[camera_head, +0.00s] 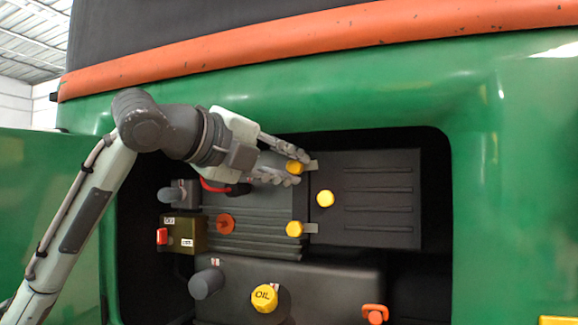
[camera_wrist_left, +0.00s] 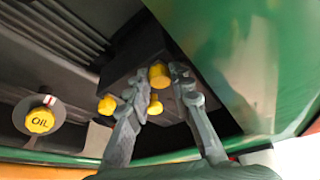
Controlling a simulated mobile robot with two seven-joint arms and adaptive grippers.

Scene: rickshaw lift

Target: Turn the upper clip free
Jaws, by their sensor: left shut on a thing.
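The upper clip (camera_head: 294,167) has a yellow round head and sits at the top of the seam between the ribbed dark block and the dark box. My left gripper (camera_head: 299,168) reaches in from the left, its two grey fingers around the yellow head, shut on it. In the left wrist view, the fingers (camera_wrist_left: 164,82) are among several yellow heads and partly hide some of them. The lower clip (camera_head: 294,229) is a similar yellow head farther down the seam. My right gripper is in neither view.
A yellow knob (camera_head: 325,198) stands on the dark box (camera_head: 376,228), close to the gripper. A yellow oil cap (camera_head: 264,298) and an orange handle (camera_head: 375,312) are lower down. The green body panel (camera_head: 490,200) frames the recess.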

